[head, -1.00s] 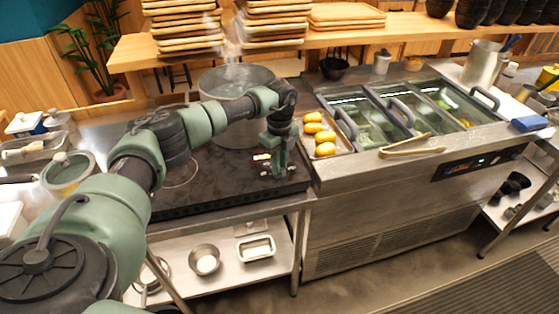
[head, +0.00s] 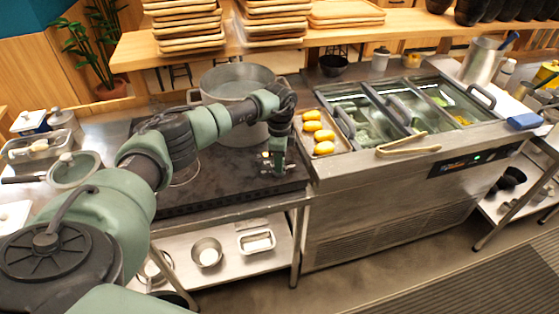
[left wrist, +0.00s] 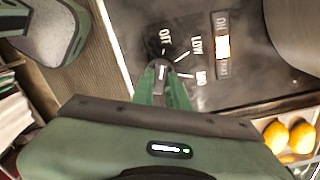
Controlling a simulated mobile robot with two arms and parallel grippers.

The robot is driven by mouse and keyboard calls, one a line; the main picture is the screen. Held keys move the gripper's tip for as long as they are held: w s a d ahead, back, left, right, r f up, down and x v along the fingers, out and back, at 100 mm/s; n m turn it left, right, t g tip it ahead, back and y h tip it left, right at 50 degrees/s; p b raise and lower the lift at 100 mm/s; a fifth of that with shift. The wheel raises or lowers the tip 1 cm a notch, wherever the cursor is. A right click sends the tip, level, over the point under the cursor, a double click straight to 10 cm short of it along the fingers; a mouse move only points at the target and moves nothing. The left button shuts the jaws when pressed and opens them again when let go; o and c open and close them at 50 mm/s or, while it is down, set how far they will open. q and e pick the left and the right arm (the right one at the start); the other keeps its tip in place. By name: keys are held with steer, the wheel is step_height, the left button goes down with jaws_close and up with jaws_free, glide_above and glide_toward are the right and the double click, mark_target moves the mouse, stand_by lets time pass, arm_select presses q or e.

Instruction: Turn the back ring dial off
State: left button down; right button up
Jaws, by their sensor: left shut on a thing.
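The black cooktop (head: 215,190) holds a large steel pot (head: 215,85) at its back. My left gripper (head: 273,168) points down at the cooktop's right side, in front of the pot. In the left wrist view its green fingers (left wrist: 163,88) are shut on a small dark dial (left wrist: 161,70). White OFF, LOW and further markings surround the dial, and a white mark on it points roughly towards OFF. A lit indicator (left wrist: 222,46) sits beside the markings. The fingers hide part of the dial. My right gripper is not in view.
A tray of yellow food (head: 320,133) stands close to the right of my left gripper. The prep counter (head: 400,165) with tongs (head: 407,146) lies further right. A glass-lidded pot (head: 75,169) stands on the left. The cooktop's front is clear.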

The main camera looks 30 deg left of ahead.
arm_select(q)
steer(key=shift+w+a+r, duration=0.15)
stand_by(0.3)
steer(key=c, duration=1.4)
jaws_free()
steer(key=shift+r, duration=0.4)
step_height(320, 180, up, 7)
steer(key=shift+f+b, duration=0.1)
steer(key=shift+b, duration=1)
